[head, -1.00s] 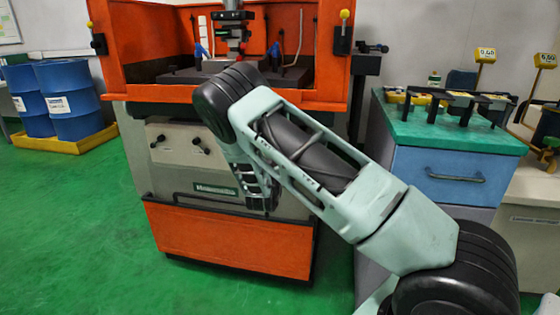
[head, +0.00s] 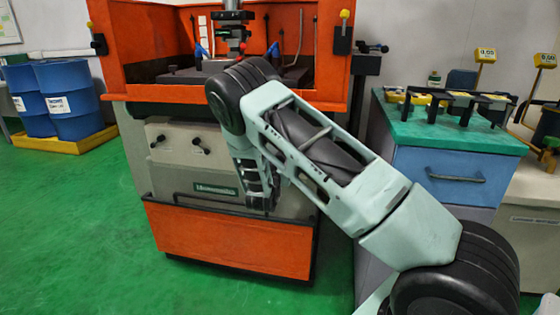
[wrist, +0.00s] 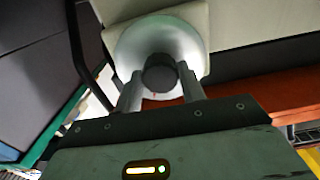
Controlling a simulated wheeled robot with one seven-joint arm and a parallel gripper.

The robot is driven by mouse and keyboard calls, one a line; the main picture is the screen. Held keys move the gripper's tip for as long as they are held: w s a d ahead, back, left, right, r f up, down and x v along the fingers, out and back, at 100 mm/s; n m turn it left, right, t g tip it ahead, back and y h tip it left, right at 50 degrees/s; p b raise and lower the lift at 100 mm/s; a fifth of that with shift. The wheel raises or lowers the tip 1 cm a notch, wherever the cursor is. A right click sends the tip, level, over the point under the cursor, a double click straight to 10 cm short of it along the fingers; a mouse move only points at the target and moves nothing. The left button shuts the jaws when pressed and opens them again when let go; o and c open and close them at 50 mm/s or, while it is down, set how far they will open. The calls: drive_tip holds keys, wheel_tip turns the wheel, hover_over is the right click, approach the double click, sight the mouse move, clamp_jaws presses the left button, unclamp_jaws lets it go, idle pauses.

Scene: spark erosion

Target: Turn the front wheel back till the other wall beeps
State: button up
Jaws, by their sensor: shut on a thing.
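The front wheel (wrist: 192,48) is a round silver handwheel on a pale housing in the wrist view, with a dark round grip (wrist: 160,73) facing me. My gripper (wrist: 160,88) has a finger on each side of this dark grip and is shut on it. In the head view my gripper (head: 262,188) is low at the front right of the orange and grey machine (head: 228,240). My own arm hides the wheel there. The machine's open orange tank shows a spindle head (head: 233,32) above a dark work table (head: 180,77). Which wall it is near is unclear.
A blue cabinet with a green top (head: 425,130) stands close on the right of my arm. Yellow digital readouts (head: 486,53) stand behind it. Blue drums (head: 68,90) sit on a yellow tray at the left. Green floor (head: 80,230) is free at the front left.

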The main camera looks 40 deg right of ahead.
drive_tip(key=o, duration=1)
drive_tip(key=shift+p+v, duration=0.65)
drive_tip(key=shift+v, duration=8.05)
